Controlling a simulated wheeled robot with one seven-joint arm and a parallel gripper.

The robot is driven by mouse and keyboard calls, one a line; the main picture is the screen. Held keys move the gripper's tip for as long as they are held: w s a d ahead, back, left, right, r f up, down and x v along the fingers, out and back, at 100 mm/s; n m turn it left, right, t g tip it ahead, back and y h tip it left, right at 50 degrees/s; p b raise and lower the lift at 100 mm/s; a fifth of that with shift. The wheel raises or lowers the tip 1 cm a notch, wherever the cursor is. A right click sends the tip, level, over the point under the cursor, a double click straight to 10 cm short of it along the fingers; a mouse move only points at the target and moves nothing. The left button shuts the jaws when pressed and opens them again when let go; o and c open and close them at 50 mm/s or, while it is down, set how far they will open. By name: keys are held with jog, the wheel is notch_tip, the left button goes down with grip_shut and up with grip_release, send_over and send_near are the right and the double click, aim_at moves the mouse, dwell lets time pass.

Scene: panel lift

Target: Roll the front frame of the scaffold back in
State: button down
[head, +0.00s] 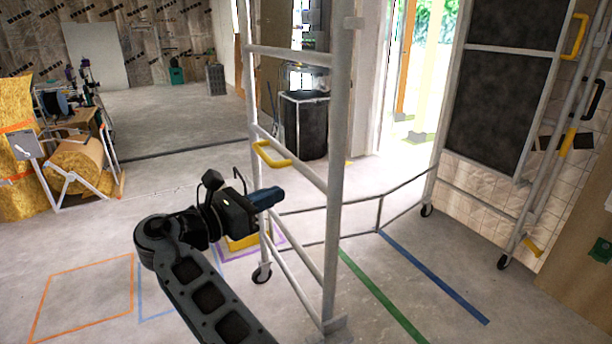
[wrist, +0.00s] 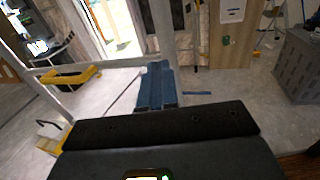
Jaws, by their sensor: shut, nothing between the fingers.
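The front frame (head: 338,180) of the scaffold is a grey ladder-like tube frame standing upright, with a castor (head: 262,274) at its left foot. A yellow handle (head: 272,155) is on its middle rail; it also shows in the wrist view (wrist: 68,78), left of my fingers. My gripper (head: 276,195) is just below the handle in the head view, its blue fingers shut and empty. In the wrist view the fingers (wrist: 156,82) point at a grey post and are apart from the handle. Thin braces (head: 378,212) run from the front frame towards the rear frame (head: 436,120).
Green (head: 375,292) and blue (head: 430,275) lines mark the floor between the frames. A yellow-topped item (head: 243,242) lies low behind my gripper. A black bin (head: 304,125) stands behind the front frame. Floor at front left is clear.

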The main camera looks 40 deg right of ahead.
aim_at(330, 166)
jog(key=shift+g, duration=0.3)
jog(key=d, duration=0.4)
jog(key=d+r+p, duration=0.1)
jog(key=d, duration=0.3)
jog(key=s+d, duration=0.1)
jog(key=d, duration=0.3)
jog(key=shift+d+r, duration=0.3)
jog(key=shift+r, duration=0.1)
jog(key=shift+d, duration=0.1)
